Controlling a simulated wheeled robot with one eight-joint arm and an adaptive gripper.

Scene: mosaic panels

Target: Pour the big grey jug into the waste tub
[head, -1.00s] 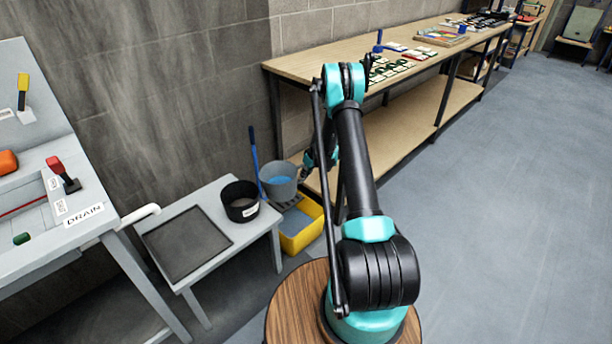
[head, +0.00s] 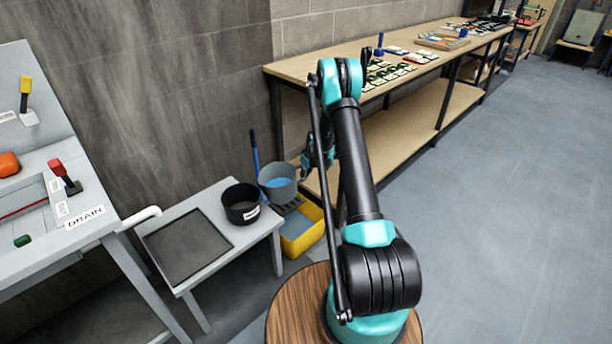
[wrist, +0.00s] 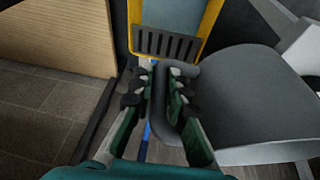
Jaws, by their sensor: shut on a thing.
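The big grey jug (head: 279,192) holds blue liquid and looks about upright, just right of the black tub in the head view. My gripper (wrist: 166,92) is shut on the jug's handle, and the jug's grey body (wrist: 258,100) fills the right of the wrist view. In the head view my gripper is small and partly hidden by my arm, at the jug's right side. The black tub (head: 241,213) with a white label, likely the waste tub, stands on the low grey table. Its label is too small to read.
A yellow mop bucket (head: 303,243) stands on the floor below the jug, with a blue handle (head: 254,150) behind. The low table (head: 255,236) bears a dark flat mat (head: 187,247). A drain bench (head: 70,245) is at left and a long workbench (head: 300,70) at right.

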